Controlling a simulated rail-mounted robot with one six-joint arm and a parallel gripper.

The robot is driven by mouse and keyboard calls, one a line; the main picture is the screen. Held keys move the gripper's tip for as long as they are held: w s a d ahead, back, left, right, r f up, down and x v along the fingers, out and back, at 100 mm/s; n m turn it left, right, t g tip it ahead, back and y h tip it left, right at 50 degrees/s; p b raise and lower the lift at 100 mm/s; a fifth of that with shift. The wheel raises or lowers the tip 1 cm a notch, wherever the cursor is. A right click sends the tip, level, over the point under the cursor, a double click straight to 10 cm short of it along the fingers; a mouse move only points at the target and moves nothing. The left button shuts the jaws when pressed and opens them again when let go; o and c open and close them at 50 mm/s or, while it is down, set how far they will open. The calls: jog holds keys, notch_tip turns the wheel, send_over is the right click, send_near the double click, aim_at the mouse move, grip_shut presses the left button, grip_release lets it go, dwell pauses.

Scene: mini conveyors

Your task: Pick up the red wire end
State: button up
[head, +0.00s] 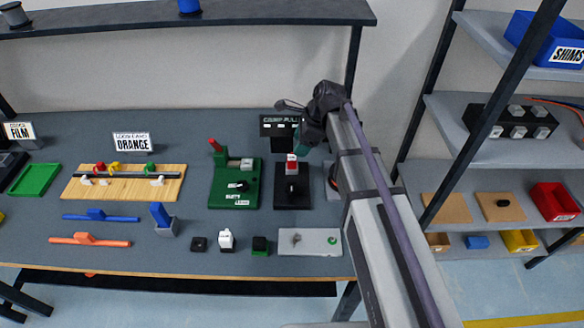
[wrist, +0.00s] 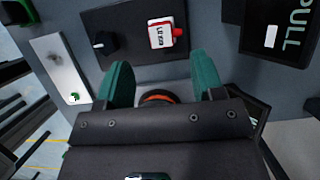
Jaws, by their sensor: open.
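My gripper (head: 301,137) is at the far right part of the bench. Its two teal fingers are apart in the wrist view (wrist: 163,72), with nothing seen held between them. A dark round thing with an orange-red ring (wrist: 156,97) shows between the fingers, mostly hidden by the gripper body; I cannot tell if it is the red wire end. Beyond the fingertips is a white-and-red labelled block (wrist: 162,34) on a black base (wrist: 112,18); it also shows in the head view (head: 292,165). No red wire end is clearly identifiable.
A black pull-labelled box (wrist: 276,28) stands beside the gripper. A green fixture (head: 234,192) with a red handle is left of the black base. A pale plate (head: 309,248) lies in front. A wooden board (head: 120,184) with coloured pieces is further left. Shelves stand right.

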aim_at(292, 158)
jog(key=b+x, duration=0.1)
jog(key=x, duration=0.2)
jog(key=shift+d, duration=0.1)
jog(key=b+x, duration=0.5)
jog(key=shift+w+d+f, duration=0.1)
jog(key=shift+f, duration=0.05)
jog(key=shift+r, duration=0.25)
jog(key=c, duration=1.1)
jog(key=shift+r+p, duration=0.15)
jog(key=shift+p, duration=0.2)
